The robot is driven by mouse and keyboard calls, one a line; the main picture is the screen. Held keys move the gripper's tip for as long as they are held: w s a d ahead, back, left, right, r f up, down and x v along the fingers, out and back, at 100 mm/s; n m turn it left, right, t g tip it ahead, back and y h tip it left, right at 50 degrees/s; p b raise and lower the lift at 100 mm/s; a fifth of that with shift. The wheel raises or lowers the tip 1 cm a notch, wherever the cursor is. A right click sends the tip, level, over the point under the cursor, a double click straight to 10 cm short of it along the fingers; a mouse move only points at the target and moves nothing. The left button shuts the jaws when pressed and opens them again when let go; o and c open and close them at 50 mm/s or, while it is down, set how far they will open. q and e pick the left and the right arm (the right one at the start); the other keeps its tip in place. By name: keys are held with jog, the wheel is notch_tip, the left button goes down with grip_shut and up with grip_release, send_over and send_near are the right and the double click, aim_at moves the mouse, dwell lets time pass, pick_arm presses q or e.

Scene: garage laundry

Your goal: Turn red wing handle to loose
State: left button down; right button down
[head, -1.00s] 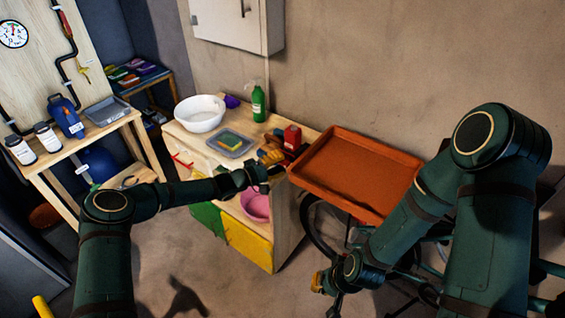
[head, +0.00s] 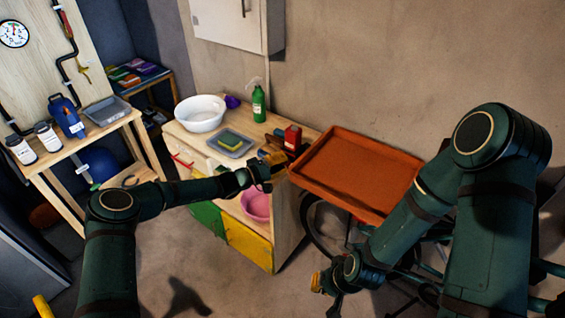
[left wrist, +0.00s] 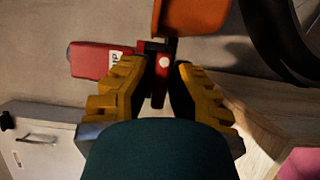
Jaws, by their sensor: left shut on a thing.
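In the left wrist view a dark red part with a white dot (left wrist: 160,66), which looks like the red wing handle, sits between my left gripper's (left wrist: 165,75) yellow-and-black fingers. The fingers are closed in on it from both sides. In the head view my left gripper (head: 274,164) is at the right end of the wooden cabinet top and hides most of the handle. My right gripper (head: 322,282) hangs low over the floor, away from the handle, and its jaw opening cannot be made out.
A sponge tray (head: 230,143), white basin (head: 200,113) and green spray bottle (head: 258,104) share the cabinet top.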

pick_arm(q)
jog(key=shift+d+n+t+h+b, duration=0.1)
jog(key=shift+n+t+h+b, duration=0.3)
jog(key=shift+n+b, duration=0.85)
jog(key=shift+n+h, duration=0.4)
jog(key=shift+n, duration=0.85)
jog(key=shift+r+n+t, duration=0.15)
jog(key=shift+n+t, duration=0.55)
jog(key=shift+n, duration=0.3)
jog(key=shift+r, duration=0.1)
jog(key=c, duration=1.2)
grip_release()
jog(key=shift+o, duration=0.9)
jog(key=shift+w+d, duration=0.1)
jog(key=shift+d, duration=0.05)
